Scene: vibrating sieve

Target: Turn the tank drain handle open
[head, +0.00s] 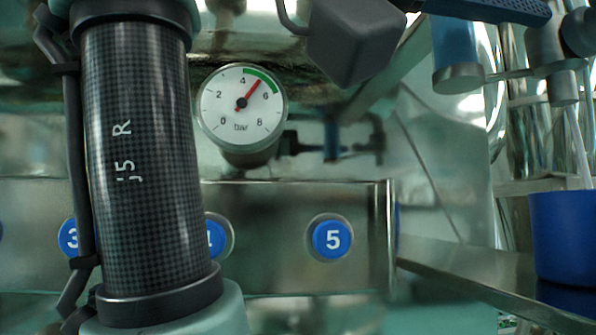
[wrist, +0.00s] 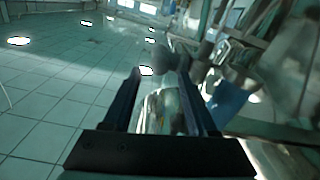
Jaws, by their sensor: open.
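In the wrist view my gripper (wrist: 160,78) is open, with its two dark fingers apart. A blurred dark round shape (wrist: 165,62) shows beyond the fingertips and a pale shiny shape (wrist: 158,110) shows between the fingers; I cannot tell whether either is part of the drain. In the head view a dark blue textured bar (head: 500,9) is cut off by the top edge at the upper right. It may be the drain handle, but I cannot tell for sure. I cannot make out my gripper in the head view.
A pressure gauge (head: 241,103) is on the machine above a steel panel (head: 275,210) with numbered blue buttons, including button 5 (head: 332,238). A grey block (head: 355,42) hangs at the top. A blue container (head: 565,235) stands at the right. Open tiled floor (wrist: 60,95) fills the wrist view's left.

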